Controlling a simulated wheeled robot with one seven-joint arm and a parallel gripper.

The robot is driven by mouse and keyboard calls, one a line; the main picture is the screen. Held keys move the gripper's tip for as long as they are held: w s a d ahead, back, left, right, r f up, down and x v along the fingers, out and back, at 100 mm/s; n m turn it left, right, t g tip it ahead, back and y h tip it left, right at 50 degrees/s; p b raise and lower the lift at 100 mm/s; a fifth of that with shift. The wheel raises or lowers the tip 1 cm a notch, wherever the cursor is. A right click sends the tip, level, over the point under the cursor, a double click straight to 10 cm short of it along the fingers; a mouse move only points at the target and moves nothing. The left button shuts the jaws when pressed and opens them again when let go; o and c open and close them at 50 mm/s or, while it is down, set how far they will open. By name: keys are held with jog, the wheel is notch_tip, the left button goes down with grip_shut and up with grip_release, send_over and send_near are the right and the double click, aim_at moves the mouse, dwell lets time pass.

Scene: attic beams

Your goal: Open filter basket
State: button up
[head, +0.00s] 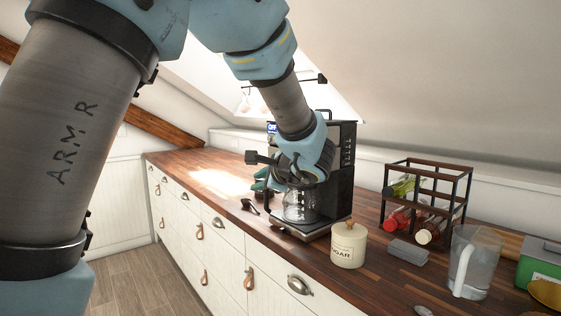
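A black coffee maker (341,165) stands on the wooden counter with a glass carafe (300,207) in its lower bay. My arm comes down from above, and my gripper (290,172) is at the coffee maker's upper front, just above the carafe. The wrist covers the area where the filter basket sits, so the basket is hidden. I cannot see whether it is open or shut, or whether my gripper touches it. The fingertips are too dark and small to make out.
On the counter (372,285) are a sugar canister (348,246), a bottle rack (425,193), a grey block (408,252), a glass pitcher (474,265) and a green box (541,264). A dark scoop-like item (249,206) lies left of the coffee maker. The counter's far left is clear.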

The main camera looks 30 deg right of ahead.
jog(key=s+d+r+m+t+h, duration=0.25)
jog(key=d+r, duration=0.25)
jog(key=d, duration=0.4)
jog(key=shift+g, duration=0.25)
jog(key=p+x, duration=0.2)
jog(key=x, duration=0.3)
jog(key=p+x, duration=0.2)
jog(key=x, duration=0.2)
jog(key=shift+w+f, duration=0.3)
jog(key=c, duration=0.4)
jog(key=shift+m, duration=0.25)
grip_shut()
jog(key=shift+a+f, duration=0.1)
